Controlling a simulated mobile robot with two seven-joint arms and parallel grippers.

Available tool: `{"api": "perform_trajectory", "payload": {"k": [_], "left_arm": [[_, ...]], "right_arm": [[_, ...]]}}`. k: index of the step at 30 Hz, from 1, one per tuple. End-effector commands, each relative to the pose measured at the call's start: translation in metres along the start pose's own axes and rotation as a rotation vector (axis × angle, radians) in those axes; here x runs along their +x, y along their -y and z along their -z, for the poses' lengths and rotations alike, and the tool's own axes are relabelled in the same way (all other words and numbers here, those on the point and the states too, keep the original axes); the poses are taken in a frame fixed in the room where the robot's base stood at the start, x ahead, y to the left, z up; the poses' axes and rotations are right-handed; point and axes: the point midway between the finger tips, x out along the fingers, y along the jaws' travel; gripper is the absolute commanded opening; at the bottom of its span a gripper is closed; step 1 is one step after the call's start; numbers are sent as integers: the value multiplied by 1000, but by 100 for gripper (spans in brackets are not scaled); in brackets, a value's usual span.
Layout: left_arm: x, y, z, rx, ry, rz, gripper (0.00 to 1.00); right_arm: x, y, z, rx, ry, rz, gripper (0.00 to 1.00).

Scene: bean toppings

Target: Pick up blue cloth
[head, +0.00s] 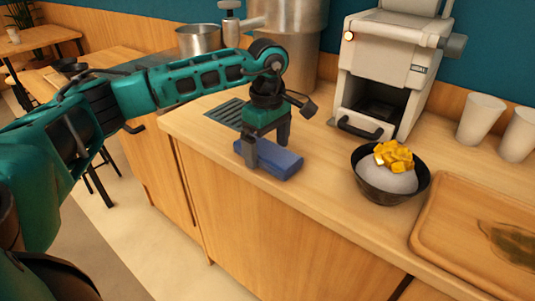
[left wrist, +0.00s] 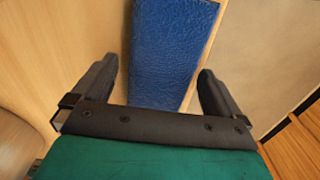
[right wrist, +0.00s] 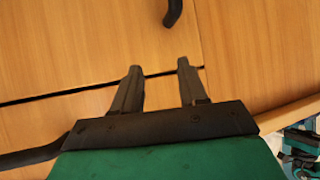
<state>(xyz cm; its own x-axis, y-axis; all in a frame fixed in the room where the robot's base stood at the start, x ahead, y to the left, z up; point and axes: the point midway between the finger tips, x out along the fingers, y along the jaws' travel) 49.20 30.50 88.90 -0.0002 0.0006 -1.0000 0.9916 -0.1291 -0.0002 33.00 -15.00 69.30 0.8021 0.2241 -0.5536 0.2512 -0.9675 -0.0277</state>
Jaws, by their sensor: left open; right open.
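The blue cloth (head: 279,162) is a folded, flat block on the wooden counter near its front edge. My left gripper (head: 266,152) is open and points down over the cloth, with its fingers on either side of it in the head view. In the left wrist view, the blue cloth (left wrist: 168,55) lies between the two open fingers of my left gripper (left wrist: 160,85). I cannot tell whether the fingers touch it. My right gripper (right wrist: 158,75) shows only in the right wrist view. It is open and empty, in front of wooden cabinet fronts.
A dark bowl (head: 392,195) with white ice and yellow cubes stands right of the cloth. A wooden tray (head: 430,238) lies further right. A white machine (head: 388,65), two cups (head: 480,118) and a drain grate (head: 226,112) are behind. The counter between cloth and bowl is clear.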

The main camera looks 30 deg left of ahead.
Motion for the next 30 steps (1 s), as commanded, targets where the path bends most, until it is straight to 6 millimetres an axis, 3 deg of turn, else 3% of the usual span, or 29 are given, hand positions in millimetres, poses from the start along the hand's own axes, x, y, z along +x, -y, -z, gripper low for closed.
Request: {"api": "perform_trajectory", "payload": {"k": [3,21,30], "left_arm": [[0,0,0,0,0,0,99],[-1,0,0,0,1,-1,43],[-4,0,0,0,1,-2,43]], "right_arm": [[1,0,3,-1,-6,0,43],[2,0,-1,0,1,0,43],[1,0,-2,0,4,0,43]]}}
